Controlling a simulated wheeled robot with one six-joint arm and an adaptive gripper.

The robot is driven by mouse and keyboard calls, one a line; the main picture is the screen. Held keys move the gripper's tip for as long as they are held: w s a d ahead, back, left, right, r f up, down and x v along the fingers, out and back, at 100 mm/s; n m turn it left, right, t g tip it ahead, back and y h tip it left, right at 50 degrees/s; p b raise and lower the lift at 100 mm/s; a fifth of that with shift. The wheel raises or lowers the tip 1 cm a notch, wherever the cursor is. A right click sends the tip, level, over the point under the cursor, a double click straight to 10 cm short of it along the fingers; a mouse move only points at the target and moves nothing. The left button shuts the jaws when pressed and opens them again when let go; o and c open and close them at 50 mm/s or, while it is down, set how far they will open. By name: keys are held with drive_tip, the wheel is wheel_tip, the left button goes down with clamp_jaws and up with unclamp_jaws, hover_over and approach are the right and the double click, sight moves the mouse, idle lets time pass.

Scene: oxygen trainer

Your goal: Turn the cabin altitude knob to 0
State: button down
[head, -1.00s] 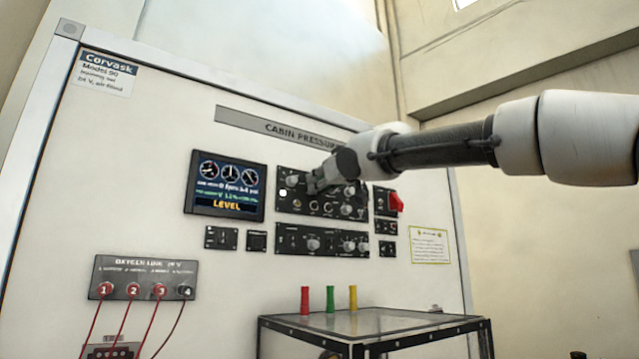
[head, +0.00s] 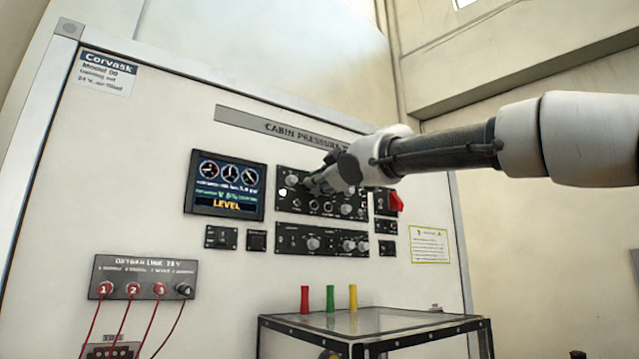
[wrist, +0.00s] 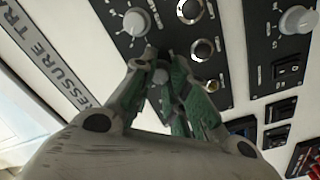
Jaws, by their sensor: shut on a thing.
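The upper control panel (head: 325,208) is black, with several grey knobs and round fittings. My gripper (head: 309,185) reaches its upper left part from the right. In the wrist view my gripper (wrist: 160,68) has its green-grey fingers drawn together at the panel face, shut on a small grey knob (wrist: 160,76) that they mostly hide. Its label and pointer cannot be read. A larger grey knob (wrist: 135,21) stands free beside the fingers. The screen (head: 226,185) left of the panel shows three dials and the word LEVEL in yellow.
A lower knob panel (head: 322,242) sits just below. A red switch cover (head: 396,202) is to the right. The oxygen line box (head: 145,278) with red leads is at lower left.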

drive_tip(key=shift+n, duration=0.6)
drive_tip(key=c, duration=1.4)
unclamp_jaws()
drive_tip(key=shift+o, duration=0.2)
drive_tip(key=shift+s, duration=0.1)
drive_tip(key=v, duration=1.2)
drive_tip(key=shift+d, duration=0.1)
